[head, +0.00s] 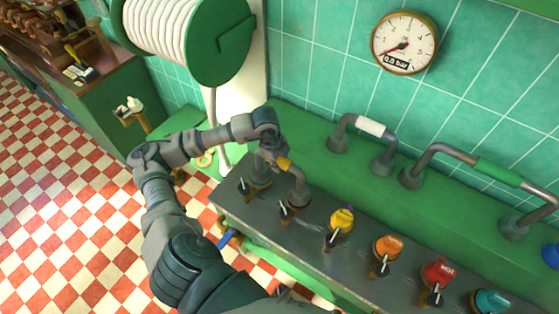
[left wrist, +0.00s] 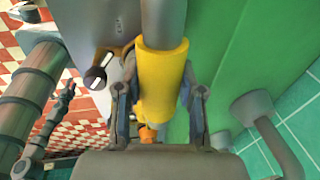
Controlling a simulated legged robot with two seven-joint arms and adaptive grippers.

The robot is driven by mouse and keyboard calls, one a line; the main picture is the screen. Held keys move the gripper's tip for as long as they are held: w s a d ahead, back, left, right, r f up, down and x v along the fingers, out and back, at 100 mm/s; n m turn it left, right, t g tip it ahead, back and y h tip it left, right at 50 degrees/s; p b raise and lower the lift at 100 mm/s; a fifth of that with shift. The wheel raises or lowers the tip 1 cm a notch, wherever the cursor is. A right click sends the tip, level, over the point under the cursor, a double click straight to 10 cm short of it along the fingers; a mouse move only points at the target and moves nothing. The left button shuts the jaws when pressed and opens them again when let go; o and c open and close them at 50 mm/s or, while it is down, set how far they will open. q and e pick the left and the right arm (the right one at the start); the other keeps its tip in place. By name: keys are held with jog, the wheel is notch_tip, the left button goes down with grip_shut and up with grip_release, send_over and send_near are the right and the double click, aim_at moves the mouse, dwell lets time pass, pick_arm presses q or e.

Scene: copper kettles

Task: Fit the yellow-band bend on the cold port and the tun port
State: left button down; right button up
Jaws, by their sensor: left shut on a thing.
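The yellow-band bend (head: 297,177) is a grey pipe with a yellow sleeve at its middle. It is at the back left of the dark valve panel (head: 330,268). My left gripper (head: 272,156) is shut on the yellow band (left wrist: 162,88), with a finger on each side of it in the left wrist view. The bend's right leg points down at a port on the panel; its left leg is partly hidden by my gripper, over the leftmost port. I cannot tell whether either end is fully seated. No label shows which port is cold or tun. My right gripper is out of view.
A white-band bend (head: 370,126) and a green-band bend (head: 498,173) stand on the green ledge behind. Yellow (head: 342,220), orange (head: 388,246), red (head: 438,271) and teal caps are on the panel. A hose reel (head: 215,40) and a gauge (head: 404,42) are above.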

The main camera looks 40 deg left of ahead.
pick_arm(q)
jog(key=c, duration=0.6)
grip_release()
jog(key=shift+a, duration=0.1)
jog(key=shift+c, duration=0.2)
jog(key=shift+f, duration=0.1)
jog(key=v, duration=1.2)
jog(key=shift+f, duration=0.1)
